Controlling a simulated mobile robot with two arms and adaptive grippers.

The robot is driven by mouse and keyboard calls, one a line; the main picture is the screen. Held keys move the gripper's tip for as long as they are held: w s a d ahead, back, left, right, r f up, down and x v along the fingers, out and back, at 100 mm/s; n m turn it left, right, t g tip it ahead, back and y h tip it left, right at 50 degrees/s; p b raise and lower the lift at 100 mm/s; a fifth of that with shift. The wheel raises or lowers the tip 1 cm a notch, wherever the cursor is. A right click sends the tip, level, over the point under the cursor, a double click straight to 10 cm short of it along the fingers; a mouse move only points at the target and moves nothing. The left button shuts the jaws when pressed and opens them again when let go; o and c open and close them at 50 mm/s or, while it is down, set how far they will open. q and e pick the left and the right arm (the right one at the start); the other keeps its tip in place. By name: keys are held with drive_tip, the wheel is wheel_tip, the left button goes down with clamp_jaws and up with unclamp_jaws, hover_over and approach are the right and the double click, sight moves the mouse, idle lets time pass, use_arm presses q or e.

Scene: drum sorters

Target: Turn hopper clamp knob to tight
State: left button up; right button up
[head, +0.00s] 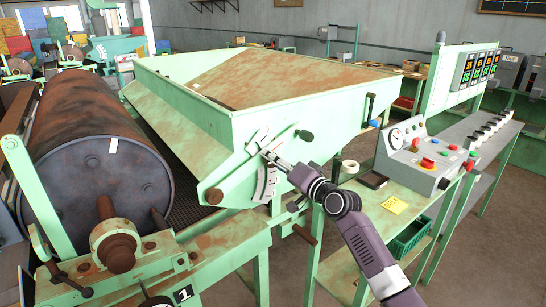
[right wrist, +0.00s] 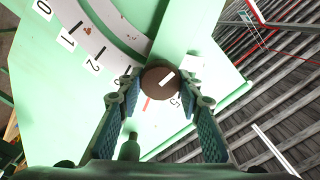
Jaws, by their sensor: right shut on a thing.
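The hopper (head: 180,110) is a large pale green, rust-stained bin in the middle of the head view. My right gripper (head: 268,156) reaches its front side plate, where white scale strips (head: 266,184) sit. In the right wrist view, a round brown knob (right wrist: 158,80) with a white line on its face lies between the fingers of my right gripper (right wrist: 161,88). The fingers are shut on it. A white numbered scale (right wrist: 98,45) curves beside it, and a short red mark shows just below the knob. The knob is not clear in the head view. My left gripper is not in view.
A rusty drum (head: 90,140) stands left of the hopper. A control box (head: 425,155) with colored buttons and a tape roll (head: 350,167) are on the bench at right.

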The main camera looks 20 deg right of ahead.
drive_tip(key=m+p, duration=0.2)
drive_tip(key=m, duration=0.3)
drive_tip(key=shift+m, duration=0.4)
drive_tip(key=m+p, duration=0.1)
drive_tip(key=m, duration=0.2)
drive_tip(key=m+p, duration=0.1)
drive_tip(key=shift+f+m+p, duration=0.25)
drive_tip(key=shift+m+p, duration=0.05)
drive_tip(key=shift+m, duration=0.1)
drive_tip(key=o, duration=1.2)
drive_tip(key=shift+c, duration=0.2)
drive_tip(key=v, duration=1.2)
